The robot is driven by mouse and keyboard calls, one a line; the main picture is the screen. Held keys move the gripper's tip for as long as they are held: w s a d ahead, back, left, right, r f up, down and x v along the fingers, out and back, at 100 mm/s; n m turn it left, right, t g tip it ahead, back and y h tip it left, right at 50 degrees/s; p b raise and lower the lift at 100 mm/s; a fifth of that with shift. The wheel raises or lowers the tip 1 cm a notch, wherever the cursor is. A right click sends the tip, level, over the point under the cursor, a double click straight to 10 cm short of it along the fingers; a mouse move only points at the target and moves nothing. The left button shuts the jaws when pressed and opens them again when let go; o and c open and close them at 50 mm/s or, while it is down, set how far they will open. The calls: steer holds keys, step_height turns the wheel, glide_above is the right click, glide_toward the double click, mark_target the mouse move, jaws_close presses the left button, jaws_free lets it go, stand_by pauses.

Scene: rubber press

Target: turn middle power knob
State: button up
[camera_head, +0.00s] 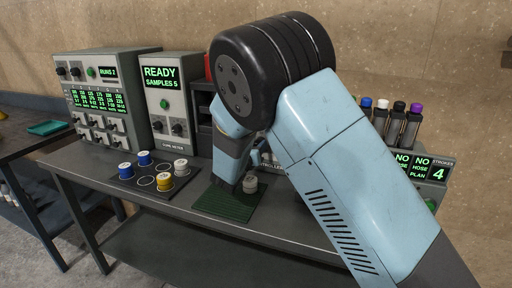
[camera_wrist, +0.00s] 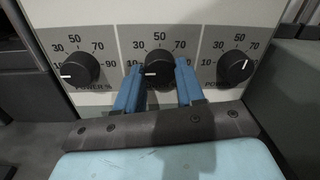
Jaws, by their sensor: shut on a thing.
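In the wrist view, three black knobs sit in a row on a pale panel, each with a scale marked from 10 to 90 and a POWER label. The middle power knob (camera_wrist: 161,70) is between the two blue fingers of my gripper (camera_wrist: 158,66), which is shut on it. Its white pointer line points left, near the 10 mark. The left knob (camera_wrist: 80,68) also points left, near 10. The right knob (camera_wrist: 235,66) has its line toward the upper right, near 70. In the head view, my arm hides the knobs.
In the head view, the bench (camera_head: 107,184) bears a meter reading READY (camera_head: 161,98), a gauge box (camera_head: 93,88), a dark mat with colored spools (camera_head: 149,192) and a green mat (camera_head: 220,204). Several colored-cap bottles (camera_head: 397,118) stand at the right above a display (camera_head: 423,164).

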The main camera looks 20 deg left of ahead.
steer(key=c, duration=0.3)
steer(key=shift+m, duration=0.4)
steer(key=shift+d+f+m+y, duration=0.1)
steer(key=shift+m+y, duration=0.15)
steer(key=shift+m, duration=3.9)
steer(key=shift+d+f+m+y, duration=0.15)
steer(key=shift+m+y, duration=0.15)
steer(key=shift+m, duration=3.8)
steer(key=shift+d+f+m+y, duration=0.1)
steer(key=shift+m+y, duration=0.15)
steer(key=shift+m, duration=3.9)
